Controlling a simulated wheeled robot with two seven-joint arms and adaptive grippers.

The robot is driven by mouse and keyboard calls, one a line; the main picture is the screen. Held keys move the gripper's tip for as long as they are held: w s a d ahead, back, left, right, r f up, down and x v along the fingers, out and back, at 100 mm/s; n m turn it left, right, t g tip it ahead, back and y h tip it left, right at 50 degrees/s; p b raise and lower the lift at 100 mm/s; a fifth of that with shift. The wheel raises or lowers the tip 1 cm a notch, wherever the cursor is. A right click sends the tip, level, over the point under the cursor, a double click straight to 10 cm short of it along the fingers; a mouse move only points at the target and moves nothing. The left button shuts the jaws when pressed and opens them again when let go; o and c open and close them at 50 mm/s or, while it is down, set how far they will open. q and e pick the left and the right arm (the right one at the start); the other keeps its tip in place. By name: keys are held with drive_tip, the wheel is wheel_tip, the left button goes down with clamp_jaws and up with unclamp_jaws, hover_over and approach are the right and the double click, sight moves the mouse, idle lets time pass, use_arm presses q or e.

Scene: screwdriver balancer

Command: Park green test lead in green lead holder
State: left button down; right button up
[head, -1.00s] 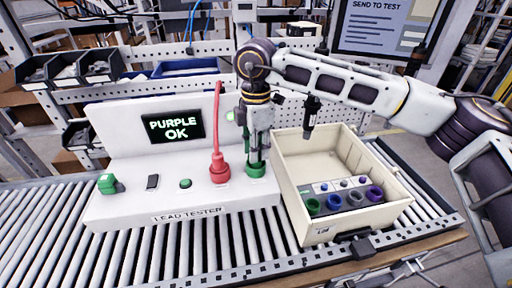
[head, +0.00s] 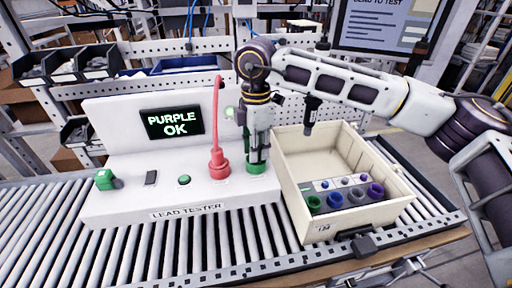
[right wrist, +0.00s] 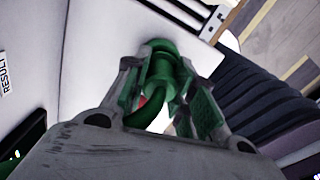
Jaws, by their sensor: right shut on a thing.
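The green test lead (right wrist: 160,68) is between the two fingers of my right gripper (right wrist: 165,85), which is shut on it. In the head view my right gripper (head: 257,155) points down over the green holder (head: 257,168) on the lead tester's right end. The lead is mostly hidden there by the fingers, and I cannot tell how deep it sits. The red lead (head: 219,155) stands upright in its red holder (head: 219,172), just left of my gripper. My left gripper does not show.
The white lead tester (head: 135,205) shows "PURPLE OK" on its screen (head: 173,122). A green button (head: 184,180) and a green part (head: 106,180) are at its left. A cream crate (head: 318,234) with several coloured sockets (head: 334,200) stands close at right, on the roller conveyor (head: 130,245).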

drive_tip(key=shift+f, duration=0.1)
idle(0.3)
drive_tip(key=o, duration=1.1)
drive_tip(key=shift+r, duration=6)
